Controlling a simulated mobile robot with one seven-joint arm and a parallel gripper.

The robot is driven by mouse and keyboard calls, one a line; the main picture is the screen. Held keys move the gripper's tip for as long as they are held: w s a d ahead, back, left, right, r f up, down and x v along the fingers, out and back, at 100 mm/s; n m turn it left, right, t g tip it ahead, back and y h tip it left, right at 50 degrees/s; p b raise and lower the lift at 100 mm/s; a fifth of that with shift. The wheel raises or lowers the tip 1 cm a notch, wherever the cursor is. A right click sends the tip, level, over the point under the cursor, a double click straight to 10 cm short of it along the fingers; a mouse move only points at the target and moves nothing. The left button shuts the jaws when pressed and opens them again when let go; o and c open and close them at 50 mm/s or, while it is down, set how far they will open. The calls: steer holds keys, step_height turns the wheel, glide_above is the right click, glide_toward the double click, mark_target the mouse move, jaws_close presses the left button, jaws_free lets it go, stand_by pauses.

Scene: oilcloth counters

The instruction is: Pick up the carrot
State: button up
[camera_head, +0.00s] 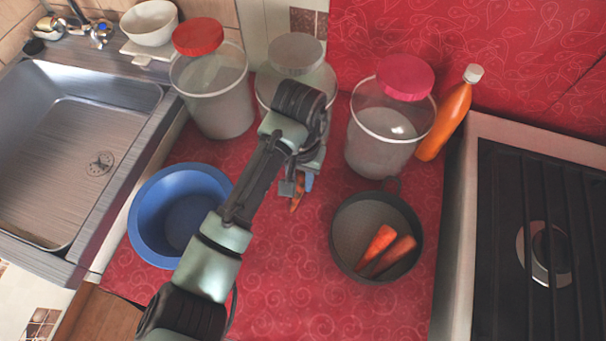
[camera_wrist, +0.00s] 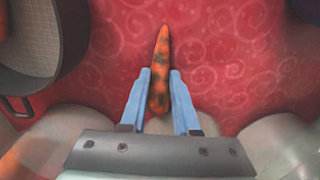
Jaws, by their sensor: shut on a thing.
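A carrot (camera_wrist: 160,57) with dark patches lies between the two blue fingers of my gripper (camera_wrist: 160,80) in the wrist view. My gripper is shut on it, and its tip sticks out past the fingertips over the red oilcloth. In the head view the carrot (camera_head: 297,194) shows partly below my gripper (camera_head: 300,183), the rest hidden by my arm. I cannot tell whether it touches the counter. Two other orange carrots (camera_head: 377,243) lie in a dark pan (camera_head: 342,254) to the right.
A blue bowl (camera_head: 146,214) stands to the left beside the sink (camera_head: 122,96). Lidded jars (camera_head: 212,92) stand along the back, with an orange bottle (camera_head: 447,117) at their right. A stove (camera_head: 530,220) is at the far right. The red oilcloth in front is clear.

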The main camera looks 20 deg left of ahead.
jaws_close()
step_height(320, 180, up, 28)
steer(key=p, duration=1)
steer(key=s+d+f, duration=0.2)
steer(key=d+f, duration=0.1)
steer(key=f, duration=0.4)
steer(key=s+d+f, duration=0.2)
steer(key=d+f, duration=0.1)
steer(key=f, duration=0.4)
steer(key=s+d+f, duration=0.2)
steer(key=d+f, duration=0.2)
steer(key=f, duration=0.3)
steer(key=shift+s, duration=0.35)
steer(key=shift+a+r, duration=0.1)
steer(key=shift+a, duration=0.05)
